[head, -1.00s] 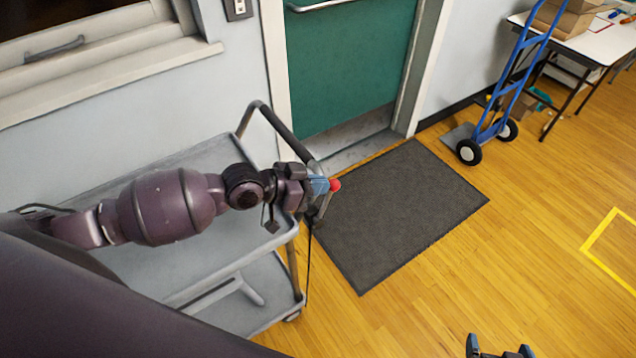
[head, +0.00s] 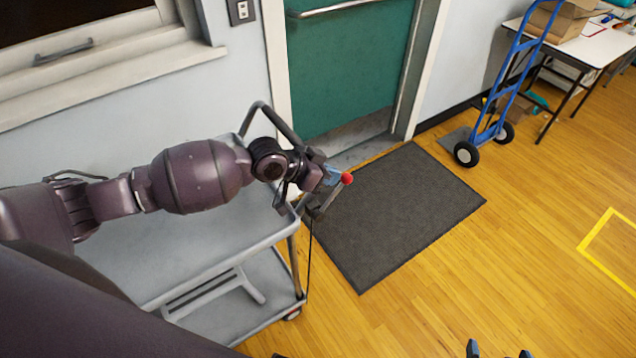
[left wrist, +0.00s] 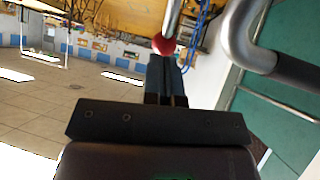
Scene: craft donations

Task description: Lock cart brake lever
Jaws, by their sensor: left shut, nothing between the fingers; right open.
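The grey cart (head: 225,232) stands by the wall, left of the door. Its brake lever is a thin metal rod (head: 331,196) with a red ball knob (head: 347,178) at the cart's handle end, leaning right in the head view. My left gripper (head: 335,176) is shut and empty, with its fingertips at the knob's left side. In the left wrist view, the knob (left wrist: 164,45) is just beyond the shut fingertips (left wrist: 167,62); contact seems likely but is not certain. The lever's base is partly hidden. My right gripper (head: 499,351) is open and empty at the bottom edge.
The cart's bent tube handle (head: 278,124) rises close behind my left gripper. A dark mat (head: 400,215) lies before the green door (head: 350,70). A blue hand truck (head: 505,85) and a table (head: 590,45) stand at the right. The floor in front is clear.

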